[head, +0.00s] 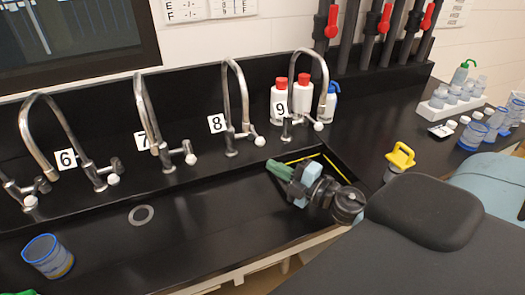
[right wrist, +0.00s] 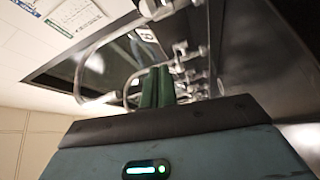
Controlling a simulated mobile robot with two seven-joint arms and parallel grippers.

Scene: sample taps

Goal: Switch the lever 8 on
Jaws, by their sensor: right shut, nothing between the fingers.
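The tap (head: 244,100) beside the label 8 (head: 216,123) is a tall curved metal spout at the back of the black sink. Its lever (head: 259,141) has a white round end and points to the right and toward the front. My right gripper (head: 272,164) has green fingers, is shut and empty, and hovers over the sink just in front of and right of this lever, apart from it. In the right wrist view the shut green fingers (right wrist: 157,87) point toward the row of taps.
Neighbouring taps 7 (head: 146,110) and 9 (head: 308,75) stand close on either side. White bottles with red caps (head: 303,95) stand behind tap 9. A blue-rimmed cup (head: 47,256) is at lower left. A yellow-handled item (head: 400,157) is right of my arm.

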